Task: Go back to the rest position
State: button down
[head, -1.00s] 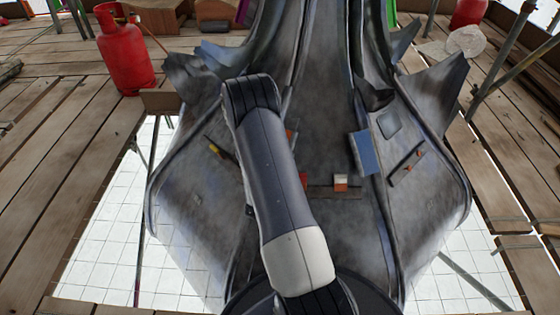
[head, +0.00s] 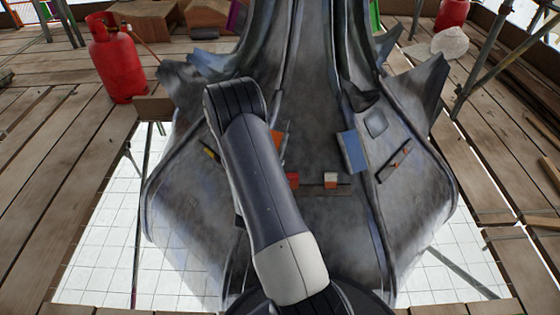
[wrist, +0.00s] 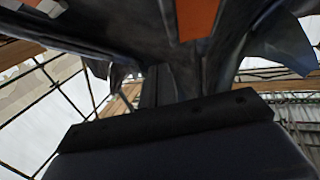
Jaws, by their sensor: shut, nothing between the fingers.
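The grey metal spire (head: 310,100) fills the middle of the head view, with flared lower skirts. Its dark metal also shows close above my gripper in the wrist view (wrist: 110,25), with an orange patch (wrist: 198,18).
A blue block (head: 351,151), an orange-and-white block (head: 330,181) and a red piece (head: 292,180) sit on the spire's face. A red gas bottle (head: 117,60) stands left on the plank deck (head: 50,150). Scaffold poles stand right. Open gaps flank the spire.

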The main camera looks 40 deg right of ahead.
jog(key=s+p+v, duration=0.1)
jog(key=v, duration=0.5)
jog(key=shift+s, duration=0.15)
